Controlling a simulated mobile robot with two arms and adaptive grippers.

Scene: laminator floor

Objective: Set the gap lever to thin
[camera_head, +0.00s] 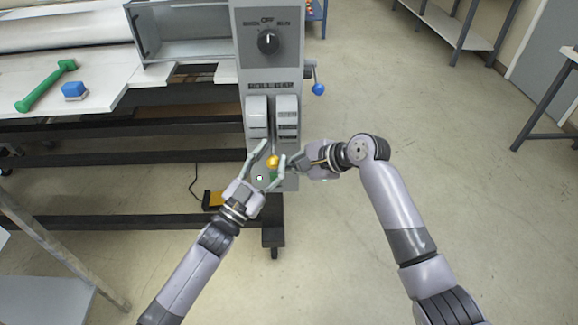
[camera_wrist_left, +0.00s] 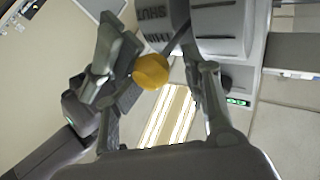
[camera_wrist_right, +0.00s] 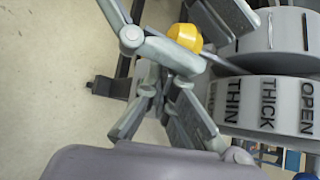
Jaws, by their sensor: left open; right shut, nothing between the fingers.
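The gap lever has a round yellow knob (camera_head: 272,161) on a dark rod, low on the grey ROLL GAP panel (camera_head: 270,86) below two drums. The right wrist view shows THIN, THICK and OPEN on one drum (camera_wrist_right: 265,104); the knob (camera_wrist_right: 185,37) hangs beyond the THIN end. I cannot tell which mark the lever stands at. My left gripper (camera_head: 272,152) is open, with the knob (camera_wrist_left: 150,71) between its fingers; contact is unclear. My right gripper (camera_head: 290,160) is shut and empty, just right of the knob.
A rotary switch (camera_head: 268,41) sits above the drums, and a blue-knobbed crank (camera_head: 318,89) sticks out at the panel's right. A green tool (camera_head: 46,87) and a blue block (camera_head: 74,91) lie on the left table. A yellow pedal (camera_head: 213,199) is on the floor.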

